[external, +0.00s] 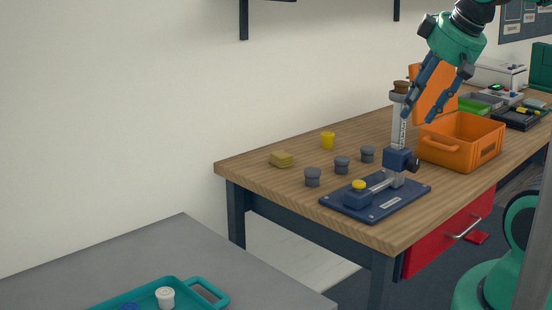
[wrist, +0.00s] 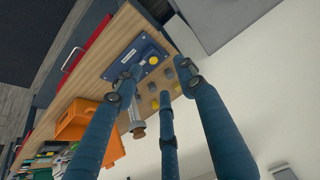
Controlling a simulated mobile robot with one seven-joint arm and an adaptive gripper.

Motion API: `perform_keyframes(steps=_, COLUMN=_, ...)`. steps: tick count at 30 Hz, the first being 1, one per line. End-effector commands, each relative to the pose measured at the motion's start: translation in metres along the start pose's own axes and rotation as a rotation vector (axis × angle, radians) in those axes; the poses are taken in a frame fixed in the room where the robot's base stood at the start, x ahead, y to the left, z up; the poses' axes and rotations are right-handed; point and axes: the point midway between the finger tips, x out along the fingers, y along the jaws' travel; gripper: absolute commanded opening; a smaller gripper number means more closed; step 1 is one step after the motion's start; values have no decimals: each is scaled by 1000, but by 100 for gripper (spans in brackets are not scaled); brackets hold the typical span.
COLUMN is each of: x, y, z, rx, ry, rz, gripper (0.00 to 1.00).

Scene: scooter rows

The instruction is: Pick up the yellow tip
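A small yellow cup-shaped tip (external: 327,141) stands on the wooden table behind the grey ones. A yellow piece also shows in the wrist view (wrist: 155,103), close to a finger. A second yellow round piece (external: 358,184) sits on the blue base of a stand; it also shows in the wrist view (wrist: 153,60). I cannot tell for certain which one is the named tip. My gripper (external: 418,115) is high above the table by the stand's column, pointing down, fingers spread and empty. In the wrist view my gripper (wrist: 160,82) has its fingers apart.
The upright stand (external: 398,130) with a brown knob is close to my gripper. Several grey caps (external: 341,165) and a yellow block (external: 281,159) lie nearby. An orange box (external: 462,142) stands to the right. A grey table (external: 200,260) holds a teal tray (external: 210,291).

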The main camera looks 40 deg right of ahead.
Motion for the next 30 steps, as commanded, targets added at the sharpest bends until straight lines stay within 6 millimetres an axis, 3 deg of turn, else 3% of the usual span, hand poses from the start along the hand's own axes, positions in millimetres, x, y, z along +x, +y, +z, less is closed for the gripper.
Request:
perform_keyframes(steps=5, x=0, y=0, z=0, rx=0, ry=0, rz=0, gripper=40)
perform_keyframes(steps=8, x=0, y=0, z=0, rx=0, ry=0, rz=0, gripper=56)
perform_keyframes(steps=20, x=0, y=0, z=-3, rx=14, ry=-7, rz=-1, gripper=56)
perform_keyframes(steps=30, x=4, y=3, z=-33, rx=197, ry=-102, rz=-11, gripper=56)
